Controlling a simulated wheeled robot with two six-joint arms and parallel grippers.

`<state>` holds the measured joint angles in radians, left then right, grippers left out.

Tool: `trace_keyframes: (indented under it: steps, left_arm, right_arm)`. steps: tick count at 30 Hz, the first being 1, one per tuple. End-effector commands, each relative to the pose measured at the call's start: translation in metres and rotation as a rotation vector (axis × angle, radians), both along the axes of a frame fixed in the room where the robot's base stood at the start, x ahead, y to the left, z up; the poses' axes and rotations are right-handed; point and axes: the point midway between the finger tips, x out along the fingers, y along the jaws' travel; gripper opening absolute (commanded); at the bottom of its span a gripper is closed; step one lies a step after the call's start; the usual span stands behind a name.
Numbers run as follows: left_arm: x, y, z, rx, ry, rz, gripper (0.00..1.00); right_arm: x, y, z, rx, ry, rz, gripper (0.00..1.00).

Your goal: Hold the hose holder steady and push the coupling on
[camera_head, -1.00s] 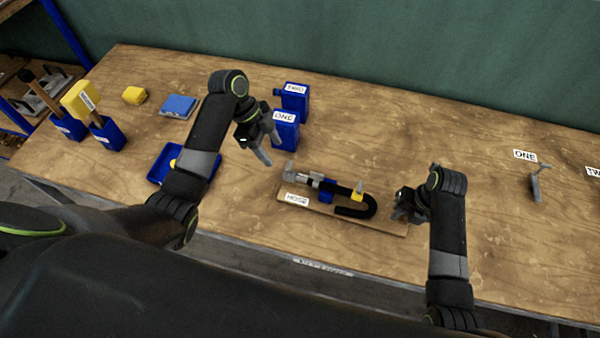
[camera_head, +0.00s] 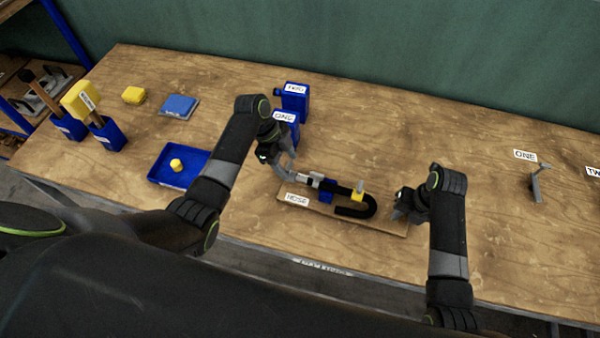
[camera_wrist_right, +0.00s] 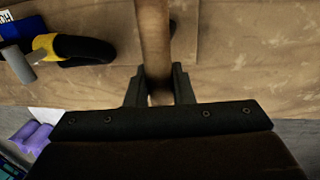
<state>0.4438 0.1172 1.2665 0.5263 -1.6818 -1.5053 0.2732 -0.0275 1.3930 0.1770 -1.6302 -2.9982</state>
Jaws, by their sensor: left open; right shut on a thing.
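The hose holder (camera_head: 310,208) is a wooden board with a "HOSE" label, lying near the table's front edge. A black hose (camera_head: 365,210) bends in a U on it, with a blue block and a yellow piece (camera_head: 357,196) bearing a grey stub. A grey coupling (camera_head: 314,180) sits at the hose's left end; how far on it is cannot be told. My left gripper (camera_head: 287,168) is open beside the coupling. My right gripper (camera_head: 398,213) is shut on the holder's right end. In the right wrist view its jaws (camera_wrist_right: 158,88) straddle a wooden strip.
Two blue blocks labelled ONE (camera_head: 286,122) and TWO (camera_head: 296,98) stand behind my left gripper. A blue tray (camera_head: 160,170) holding a yellow piece is to the left. A grey fixture (camera_head: 537,182) stands at the right. The table's back middle is clear.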

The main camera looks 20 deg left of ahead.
Motion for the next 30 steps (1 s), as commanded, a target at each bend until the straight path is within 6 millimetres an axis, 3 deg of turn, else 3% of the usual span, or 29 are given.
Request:
trace_keyframes:
  steps: [6,17,28,30]
  left_arm:
    - [-0.001,-0.006,-0.016,0.001,0.001,0.000,0.55]
    - [-0.001,-0.008,-0.018,0.001,0.000,0.000,0.55]
    - [-0.001,-0.008,-0.018,0.000,0.000,-0.001,0.07]
    - [-0.001,-0.008,-0.018,0.000,0.000,-0.001,0.05]
  right_arm:
    - [0.000,0.000,0.000,0.001,0.002,0.000,0.00]
    - [-0.001,0.000,0.000,0.000,0.002,0.000,0.00]
    - [-0.001,0.000,0.000,0.000,0.002,-0.001,0.00]
    - [-0.001,0.000,0.000,0.000,0.002,-0.001,0.00]
